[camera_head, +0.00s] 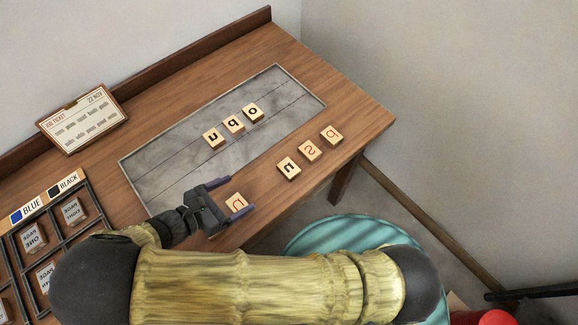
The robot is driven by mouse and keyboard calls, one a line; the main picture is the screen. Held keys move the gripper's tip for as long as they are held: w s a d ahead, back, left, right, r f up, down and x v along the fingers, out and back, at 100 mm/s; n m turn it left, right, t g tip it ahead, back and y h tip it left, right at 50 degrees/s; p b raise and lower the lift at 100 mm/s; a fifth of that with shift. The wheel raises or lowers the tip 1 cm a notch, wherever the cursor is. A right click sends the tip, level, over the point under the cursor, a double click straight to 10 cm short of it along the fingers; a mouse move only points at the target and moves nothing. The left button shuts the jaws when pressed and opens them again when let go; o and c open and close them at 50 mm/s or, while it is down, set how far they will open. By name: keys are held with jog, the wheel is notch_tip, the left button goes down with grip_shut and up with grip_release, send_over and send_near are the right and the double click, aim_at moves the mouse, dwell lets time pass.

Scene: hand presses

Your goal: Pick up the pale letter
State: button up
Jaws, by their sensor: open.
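Several pale wooden letter blocks show in the head view. One block with a reddish letter (236,203) lies on the table near its front edge. My gripper (235,195) is open, and its two purple-tipped fingers lie on either side of this block. I cannot tell whether they touch it or how high they are above the table. A row of three blocks with dark letters (233,125) lies on the grey inset panel (172,178). Another row lies to the right on bare wood: a dark-letter block (289,168) and two red-letter blocks (310,150), (332,135).
A sectioned tray (62,232) with labelled blocks stands at the left, with BLUE and BLACK labels on its back edge. A job ticket card (82,118) leans near the raised back rail (150,75). A teal striped round seat (350,232) stands below the table's front edge.

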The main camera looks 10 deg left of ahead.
jog(key=p, duration=0.3)
send_near(283, 171)
jog(key=w+d, duration=0.1)
jog(key=w, duration=0.1)
jog(key=w+d, duration=0.1)
jog(key=shift+d+f, duration=0.25)
jog(key=shift+d, duration=0.1)
jog(key=shift+w+d+f, duration=0.15)
jog(key=shift+f, duration=0.05)
jog(key=shift+f+p+x, duration=0.15)
jog(key=shift+p+x, duration=0.15)
jog(key=shift+x, duration=1)
jog(key=shift+f+p+x, duration=0.2)
jog(key=shift+p+x, duration=0.1)
jog(key=shift+x, duration=1)
jog(key=shift+c, duration=0.4)
jog(key=c, duration=1)
